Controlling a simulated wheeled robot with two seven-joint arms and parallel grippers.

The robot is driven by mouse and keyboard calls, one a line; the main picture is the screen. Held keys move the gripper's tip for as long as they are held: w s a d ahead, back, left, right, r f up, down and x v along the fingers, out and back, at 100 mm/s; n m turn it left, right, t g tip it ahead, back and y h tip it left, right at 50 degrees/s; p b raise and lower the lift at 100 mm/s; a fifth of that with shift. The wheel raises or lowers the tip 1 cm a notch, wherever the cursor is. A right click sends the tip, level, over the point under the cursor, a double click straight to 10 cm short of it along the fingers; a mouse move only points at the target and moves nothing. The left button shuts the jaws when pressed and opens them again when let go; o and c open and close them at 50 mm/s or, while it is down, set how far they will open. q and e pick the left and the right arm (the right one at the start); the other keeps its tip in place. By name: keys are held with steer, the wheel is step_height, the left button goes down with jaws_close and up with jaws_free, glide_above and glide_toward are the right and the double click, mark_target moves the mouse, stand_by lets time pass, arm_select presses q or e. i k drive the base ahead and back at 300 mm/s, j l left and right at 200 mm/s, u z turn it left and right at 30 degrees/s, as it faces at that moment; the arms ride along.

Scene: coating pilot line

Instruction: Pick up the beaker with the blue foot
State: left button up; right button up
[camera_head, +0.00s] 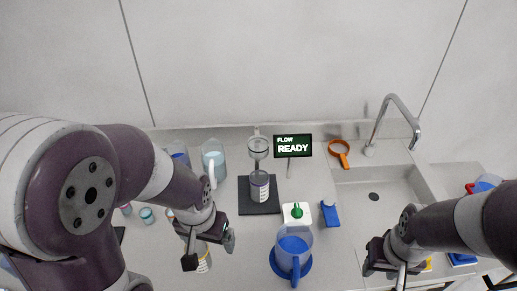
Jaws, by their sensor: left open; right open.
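A beaker with blue contents and a blue handle (295,247) stands upright at the front middle of the counter. A round blue base (276,265) shows under it; I cannot tell whether this is its foot or a separate mat. My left gripper (209,250) is open, left of this beaker and apart from it, above a small container with a yellowish band (204,264). My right gripper (386,268) is open, to the right of the beaker, near the sink's front edge, and its fingertips are partly cut off by the picture's edge.
A clear beaker (214,158) and a blue one (180,156) stand behind my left arm. A labelled cylinder (260,188) stands on a dark pad (259,209).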

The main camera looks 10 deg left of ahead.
mark_target(291, 257)
steer(key=j+z, duration=0.1)
steer(key=j, duration=0.55)
steer(key=k+j+z, duration=0.15)
steer(key=j, duration=0.5)
